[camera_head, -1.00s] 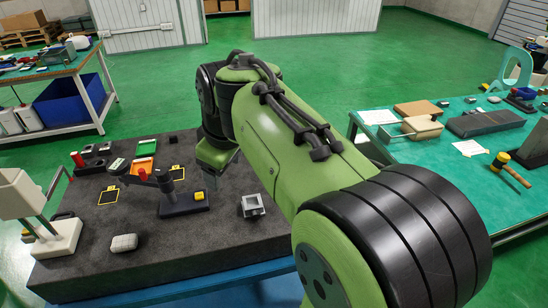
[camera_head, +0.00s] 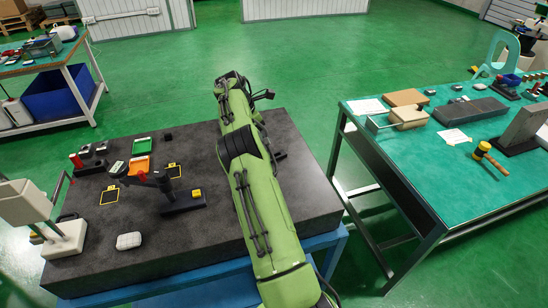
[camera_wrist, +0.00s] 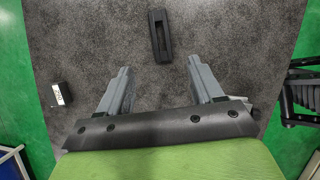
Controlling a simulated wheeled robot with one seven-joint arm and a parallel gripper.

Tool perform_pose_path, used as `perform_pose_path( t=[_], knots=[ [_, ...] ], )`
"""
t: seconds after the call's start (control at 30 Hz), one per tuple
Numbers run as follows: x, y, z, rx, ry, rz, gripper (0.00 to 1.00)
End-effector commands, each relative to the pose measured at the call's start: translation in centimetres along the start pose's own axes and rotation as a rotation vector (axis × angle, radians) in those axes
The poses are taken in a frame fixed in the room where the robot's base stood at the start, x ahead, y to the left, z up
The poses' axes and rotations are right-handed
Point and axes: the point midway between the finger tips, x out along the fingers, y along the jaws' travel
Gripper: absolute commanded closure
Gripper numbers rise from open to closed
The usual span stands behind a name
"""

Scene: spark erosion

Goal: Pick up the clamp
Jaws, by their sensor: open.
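My gripper (camera_wrist: 157,68) is open and empty above the dark stone table, its two grey fingers wide apart. A black oblong piece with a long slot (camera_wrist: 160,36) lies on the table just beyond the gap between the fingertips, apart from them. It looks like the clamp, though I cannot be sure. In the head view my arm crosses the table and hides my gripper and most of what lies beneath it.
The dark stone table (camera_head: 95,225) also holds a green tray (camera_head: 142,146), an orange tray (camera_head: 140,165), a black stand (camera_head: 183,203) and a pale rounded block (camera_head: 129,240). A green-topped bench (camera_head: 420,165) stands at the right.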

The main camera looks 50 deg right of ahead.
Motion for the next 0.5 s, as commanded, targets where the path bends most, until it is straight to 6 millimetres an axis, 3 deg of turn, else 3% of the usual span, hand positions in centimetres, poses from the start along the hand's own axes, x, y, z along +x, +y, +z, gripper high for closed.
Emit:
perform_pose_path(
  t=[0.03, 0.2, 0.5],
  knots=[
    [1.9, -0.1, -0.2, 0.001, 0.002, -0.005, 0.34],
    [5.8, -0.1, -0.2, 0.001, 0.002, -0.004, 0.34],
    [10.1, -0.3, -0.4, 0.002, 0.004, -0.003, 0.34]
  ],
)
